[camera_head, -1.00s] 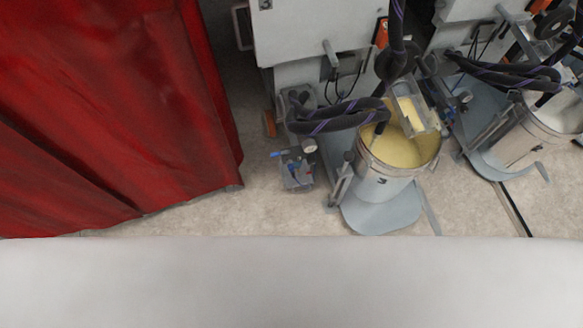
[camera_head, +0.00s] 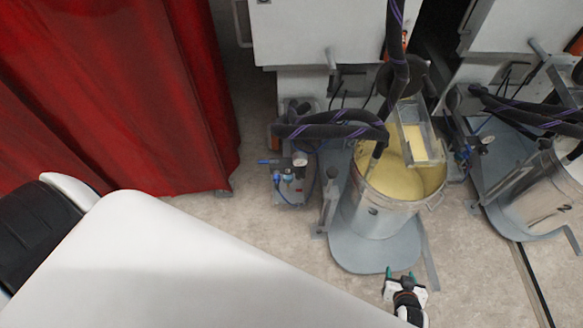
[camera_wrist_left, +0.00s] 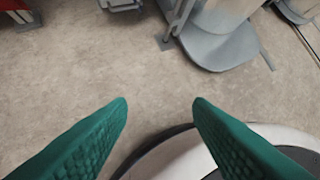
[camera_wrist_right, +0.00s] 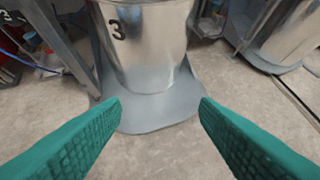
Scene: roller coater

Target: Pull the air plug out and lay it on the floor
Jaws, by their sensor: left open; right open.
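The air unit (camera_head: 290,183) with a gauge and a blue tube stands low beside the machine, left of the bucket, in the head view. A small blue fitting (camera_head: 267,162) sticks out from its left side; I cannot tell for sure that this is the air plug. My right gripper (camera_head: 402,276) is open and empty in front of the bucket's grey base plate; its green fingers also show in the right wrist view (camera_wrist_right: 160,103). My left gripper (camera_wrist_left: 160,103) is open and empty above bare floor in the left wrist view. The head view does not show it.
A metal bucket (camera_head: 375,215) of yellow liquid stands on a grey plate (camera_head: 365,255), with dark hoses (camera_head: 330,131) above. A red curtain (camera_head: 130,90) hangs at left. A second bucket (camera_head: 535,190) is at right. Floor (camera_head: 260,225) before the air unit is clear.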

